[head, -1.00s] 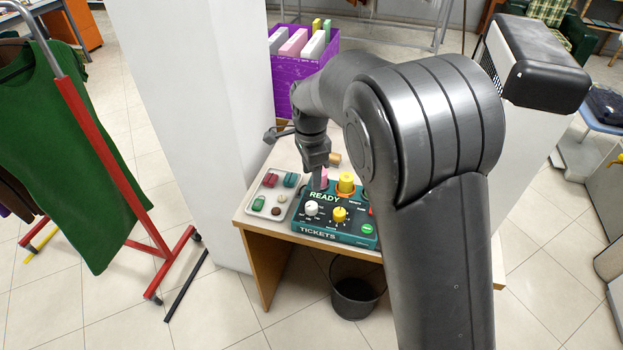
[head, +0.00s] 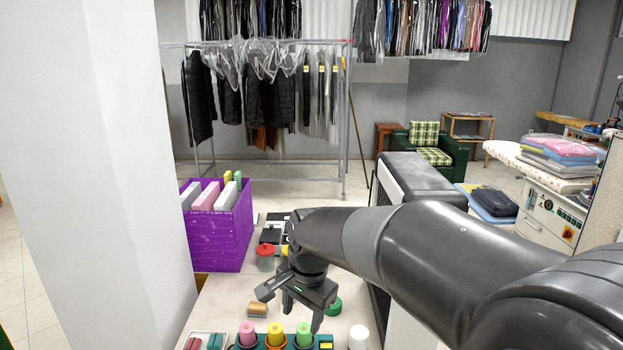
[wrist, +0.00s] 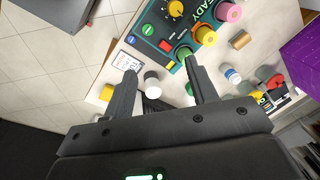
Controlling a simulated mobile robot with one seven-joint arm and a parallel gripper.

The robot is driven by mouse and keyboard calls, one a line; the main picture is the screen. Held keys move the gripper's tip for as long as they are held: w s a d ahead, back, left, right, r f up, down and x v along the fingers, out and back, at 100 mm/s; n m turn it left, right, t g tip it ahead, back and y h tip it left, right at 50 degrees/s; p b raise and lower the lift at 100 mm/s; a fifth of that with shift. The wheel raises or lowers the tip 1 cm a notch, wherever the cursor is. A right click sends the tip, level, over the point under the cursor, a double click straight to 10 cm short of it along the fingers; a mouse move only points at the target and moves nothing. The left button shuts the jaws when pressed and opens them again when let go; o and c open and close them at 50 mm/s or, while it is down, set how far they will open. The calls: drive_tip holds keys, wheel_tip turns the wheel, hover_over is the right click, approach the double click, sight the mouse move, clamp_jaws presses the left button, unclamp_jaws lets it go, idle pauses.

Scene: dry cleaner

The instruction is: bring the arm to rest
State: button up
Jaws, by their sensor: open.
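My gripper (head: 306,303) hangs over the counter (head: 222,296), behind the teal ticket device with pink, yellow and green knobs. In the wrist view my gripper (wrist: 160,82) has its two fingers spread wide with nothing held between them. A white cylinder (wrist: 152,84) shows between the fingers, further down on the counter. The teal device (wrist: 172,42) lies beyond the fingertips in the wrist view. My arm reaches in from the right of the head view and hides part of the counter.
A purple box (head: 217,226) with upright slabs stands at the counter's back left. A white pillar (head: 110,150) rises at left. A wooden cylinder (head: 258,310), a red-topped container (head: 265,256) and a tray (head: 203,341) are near my gripper. Clothes racks stand behind.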

drive_tip(key=s+d+r+n+t, duration=0.2)
drive_tip(key=s+d+n, duration=0.1)
drive_tip(key=s+d, duration=0.5)
drive_tip(key=s+d+r+n+t+h, duration=0.1)
drive_tip(key=s+d+n, duration=0.3)
drive_tip(key=s+d, duration=0.5)
drive_tip(key=shift+s+r+t, duration=0.35)
drive_tip(key=shift+s+t, duration=0.25)
drive_tip(key=shift+s, duration=0.1)
idle(1.0)
